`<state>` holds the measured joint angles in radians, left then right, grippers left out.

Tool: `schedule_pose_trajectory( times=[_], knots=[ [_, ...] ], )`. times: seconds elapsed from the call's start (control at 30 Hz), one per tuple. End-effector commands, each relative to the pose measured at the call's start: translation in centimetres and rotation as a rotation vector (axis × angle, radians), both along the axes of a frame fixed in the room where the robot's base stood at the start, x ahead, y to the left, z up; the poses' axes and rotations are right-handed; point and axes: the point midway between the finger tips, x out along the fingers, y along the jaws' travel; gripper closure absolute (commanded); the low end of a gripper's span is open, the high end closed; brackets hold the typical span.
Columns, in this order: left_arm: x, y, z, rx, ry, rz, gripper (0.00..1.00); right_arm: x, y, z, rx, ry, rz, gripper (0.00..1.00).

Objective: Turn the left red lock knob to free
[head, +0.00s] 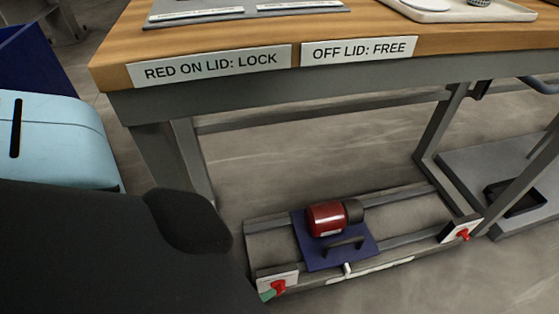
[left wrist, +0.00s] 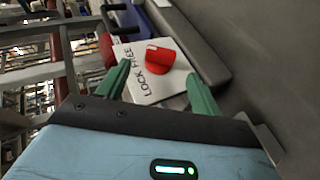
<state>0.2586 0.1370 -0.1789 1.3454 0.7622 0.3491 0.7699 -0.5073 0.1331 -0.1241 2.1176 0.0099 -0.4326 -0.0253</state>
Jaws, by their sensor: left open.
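The left red lock knob (head: 279,286) sits on a white plate at the near left corner of the low frame. In the left wrist view the red knob (left wrist: 162,56) stands on the white plate (left wrist: 141,90) lettered LOCK and FREE. I cannot tell clearly which word it points to. My left gripper (left wrist: 158,70) is open, its green fingers on either side of the knob and a little short of it, without clear contact. In the head view only a green bit of this gripper (head: 267,295) shows beside the knob; my dark arm hides the rest. My right gripper is out of view.
A blue lid (head: 309,253) with a black handle and a red cylinder (head: 325,218) lies on the low frame (head: 408,191). A second red knob (head: 463,234) is at the frame's right end. The wooden bench (head: 470,38) overhangs behind, with legs nearby.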

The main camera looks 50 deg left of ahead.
Motion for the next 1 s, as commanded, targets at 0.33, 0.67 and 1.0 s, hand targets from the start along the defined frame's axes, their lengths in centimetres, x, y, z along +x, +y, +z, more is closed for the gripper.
schedule_pose_trajectory(
  times=[0.33,0.67,1.0],
  knots=[
    [3.3,0.2,-2.1,0.000,0.001,-0.001,0.35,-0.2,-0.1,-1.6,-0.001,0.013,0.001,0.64],
    [6.5,0.4,-3.8,0.000,0.002,-0.002,0.35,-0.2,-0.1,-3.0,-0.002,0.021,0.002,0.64],
    [6.8,0.4,-3.8,0.000,0.002,-0.002,0.35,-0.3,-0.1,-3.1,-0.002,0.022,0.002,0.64]
  ],
)
